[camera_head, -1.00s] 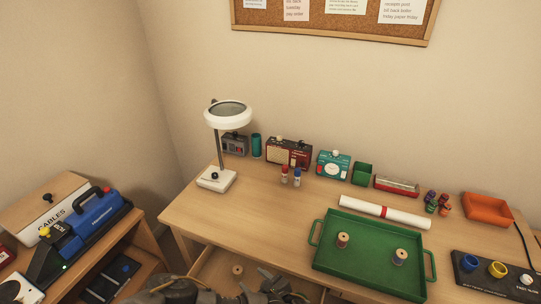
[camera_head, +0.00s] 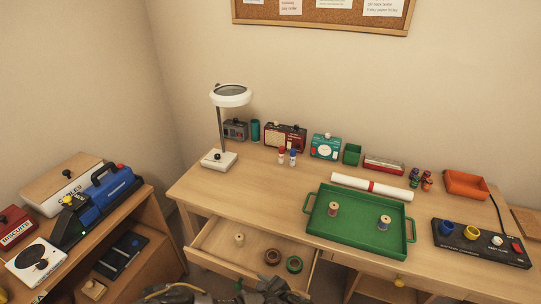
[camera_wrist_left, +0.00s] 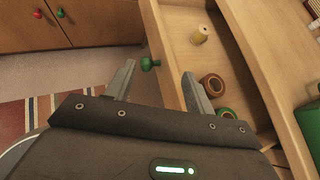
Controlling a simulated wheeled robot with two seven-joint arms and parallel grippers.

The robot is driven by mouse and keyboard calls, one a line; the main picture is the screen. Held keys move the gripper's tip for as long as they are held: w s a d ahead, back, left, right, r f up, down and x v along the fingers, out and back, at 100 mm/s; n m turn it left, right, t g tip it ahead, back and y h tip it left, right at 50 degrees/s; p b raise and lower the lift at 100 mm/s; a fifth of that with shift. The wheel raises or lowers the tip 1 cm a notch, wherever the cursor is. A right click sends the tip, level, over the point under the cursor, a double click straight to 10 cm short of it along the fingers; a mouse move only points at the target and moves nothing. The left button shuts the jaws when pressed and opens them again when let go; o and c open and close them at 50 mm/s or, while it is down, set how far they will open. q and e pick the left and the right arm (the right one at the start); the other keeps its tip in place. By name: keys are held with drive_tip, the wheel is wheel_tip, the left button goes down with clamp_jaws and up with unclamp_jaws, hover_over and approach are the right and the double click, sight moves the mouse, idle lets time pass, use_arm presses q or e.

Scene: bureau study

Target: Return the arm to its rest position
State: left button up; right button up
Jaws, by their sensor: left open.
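My left gripper (camera_head: 262,288) is at the bottom edge of the head view, in front of the open desk drawer (camera_head: 215,262). In the left wrist view its two fingers (camera_wrist_left: 158,78) are spread apart with nothing held between them. The drawer's green knob (camera_wrist_left: 150,64) shows between and beyond the fingertips; I cannot tell whether a finger touches it. In the drawer lie a pale spool (camera_head: 239,240), a brown roll (camera_head: 272,257) and a green roll (camera_head: 294,264). My right gripper is not in view.
The desk holds a green tray (camera_head: 322,226) with two spools, a white magnifier lamp (camera_head: 218,160), a rolled paper (camera_head: 350,183) and a black switch panel (camera_head: 470,245). A low cabinet with a blue device (camera_head: 105,192) stands at left. The desk's left top is clear.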

use_arm(q)
drive_tip(key=s+a+f+n+g+h+b, duration=0.25)
drive_tip(key=s+f+n, duration=0.2)
drive_tip(key=f, duration=0.55)
drive_tip(key=s+a+f+n+g+h+b, duration=0.1)
drive_tip(key=s+f+n+g+h, duration=0.15)
drive_tip(key=s+f, duration=0.45)
drive_tip(key=s+a+f+n+g+h+b, duration=0.1)
drive_tip(key=s+f+n+g+h+b, duration=0.2)
drive_tip(key=f, duration=0.9)
drive_tip(key=s+a+f+n+b, duration=0.1)
drive_tip(key=s+a+f+n, duration=0.6)
drive_tip(key=s, duration=0.5)
drive_tip(key=s+a+f+n+b, duration=0.1)
drive_tip(key=s+a+f+n, duration=0.5)
drive_tip(key=s+a, duration=0.5)
drive_tip(key=shift+s+a+f+n+t+b, duration=0.3)
drive_tip(key=shift+s+f+n+t, duration=0.15)
drive_tip(key=shift+s, duration=0.75)
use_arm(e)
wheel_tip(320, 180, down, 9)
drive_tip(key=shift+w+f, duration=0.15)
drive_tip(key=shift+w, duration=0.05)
use_arm(q)
drive_tip(key=shift+d, duration=0.1)
